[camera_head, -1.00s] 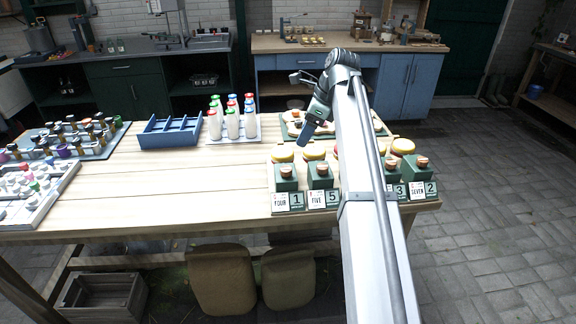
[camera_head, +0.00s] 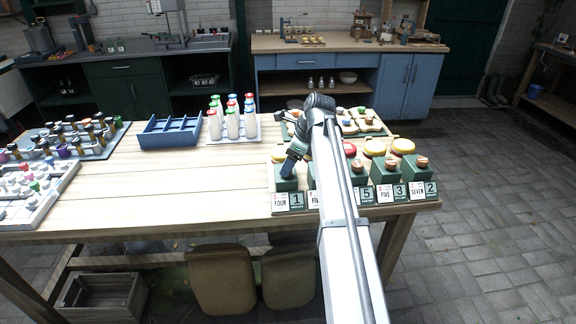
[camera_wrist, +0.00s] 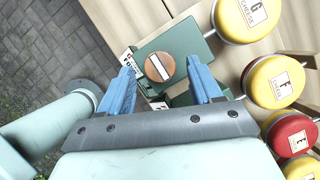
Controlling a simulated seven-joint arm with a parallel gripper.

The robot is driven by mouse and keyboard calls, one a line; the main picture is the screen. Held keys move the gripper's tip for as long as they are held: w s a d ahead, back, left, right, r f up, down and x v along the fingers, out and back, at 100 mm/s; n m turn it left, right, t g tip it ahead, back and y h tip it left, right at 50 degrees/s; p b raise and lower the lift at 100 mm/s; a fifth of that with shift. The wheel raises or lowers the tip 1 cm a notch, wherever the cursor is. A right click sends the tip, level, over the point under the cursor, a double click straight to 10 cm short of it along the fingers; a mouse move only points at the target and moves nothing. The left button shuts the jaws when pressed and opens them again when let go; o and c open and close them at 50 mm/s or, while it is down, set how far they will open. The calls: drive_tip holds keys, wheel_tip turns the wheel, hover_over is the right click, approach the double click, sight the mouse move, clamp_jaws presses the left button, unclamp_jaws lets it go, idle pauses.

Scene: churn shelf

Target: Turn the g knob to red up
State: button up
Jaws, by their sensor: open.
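A yellow F CHEESE disc (camera_wrist: 273,82) and a red one (camera_wrist: 291,136) stand along the row. More knob blocks (camera_head: 385,172) with number cards stand to the right in the head view. A blue tray (camera_head: 170,132) and bottles (camera_head: 232,122) stand behind. The table's left middle (camera_head: 170,185) is clear.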

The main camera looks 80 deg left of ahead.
drive_tip(key=shift+s+a+f, duration=0.15)
drive_tip(key=shift+s+f, duration=0.1)
drive_tip(key=shift+f, duration=0.4)
drive_tip(key=c, duration=1)
